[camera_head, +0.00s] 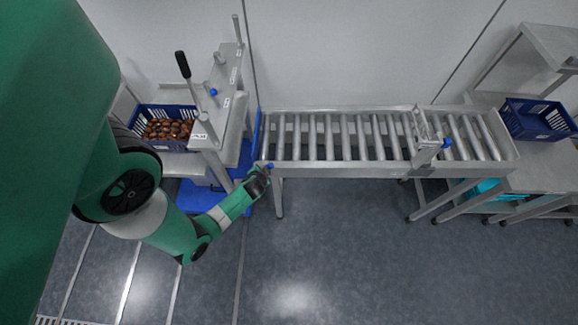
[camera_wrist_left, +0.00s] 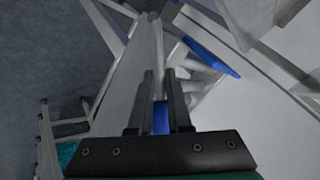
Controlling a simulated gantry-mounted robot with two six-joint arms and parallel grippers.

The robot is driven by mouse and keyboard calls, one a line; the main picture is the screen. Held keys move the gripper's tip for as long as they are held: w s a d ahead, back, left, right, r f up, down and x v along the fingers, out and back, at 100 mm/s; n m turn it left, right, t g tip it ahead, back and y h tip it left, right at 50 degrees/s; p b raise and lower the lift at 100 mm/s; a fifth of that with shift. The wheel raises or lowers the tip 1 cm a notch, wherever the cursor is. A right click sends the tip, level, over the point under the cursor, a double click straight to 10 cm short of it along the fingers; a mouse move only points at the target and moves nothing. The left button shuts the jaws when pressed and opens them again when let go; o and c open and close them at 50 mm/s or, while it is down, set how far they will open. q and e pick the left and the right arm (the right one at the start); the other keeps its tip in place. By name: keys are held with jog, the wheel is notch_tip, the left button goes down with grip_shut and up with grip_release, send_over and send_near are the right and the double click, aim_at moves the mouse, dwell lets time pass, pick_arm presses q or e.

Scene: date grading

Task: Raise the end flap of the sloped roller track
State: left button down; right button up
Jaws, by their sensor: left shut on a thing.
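The sloped roller track (camera_head: 340,164) runs across the middle of the head view, with a row of grey rollers between metal side rails. A blue strip (camera_head: 257,132) stands across its left end and looks like the end flap; I cannot tell its angle. My left gripper (camera_head: 265,171) is at the near left corner of the track, at a small blue knob (camera_head: 270,166). In the left wrist view, the fingers (camera_wrist_left: 159,100) are closed on a blue piece (camera_wrist_left: 161,118), seemingly that knob. My right gripper is not in view.
A metal stand with a black-handled lever (camera_head: 183,66) is left of the track. A blue crate of dates (camera_head: 140,112) is behind my arm. A gate with a blue knob (camera_head: 446,143) crosses the track's right part. An empty blue crate (camera_head: 532,125) is far right. The front floor is clear.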

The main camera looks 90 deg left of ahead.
pick_arm(q)
jog(key=shift+f, duration=0.1)
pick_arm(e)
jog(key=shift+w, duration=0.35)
pick_arm(q)
jog(key=c, duration=0.8)
grip_release()
jog(key=shift+c, duration=0.2)
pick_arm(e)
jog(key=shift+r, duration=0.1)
pick_arm(q)
jog(key=w+p+v, duration=0.1)
jog(key=p+v, duration=0.4)
jog(key=v, duration=0.6)
jog(key=shift+s+d+r+p, duration=0.25)
jog(key=shift+s+p, duration=0.15)
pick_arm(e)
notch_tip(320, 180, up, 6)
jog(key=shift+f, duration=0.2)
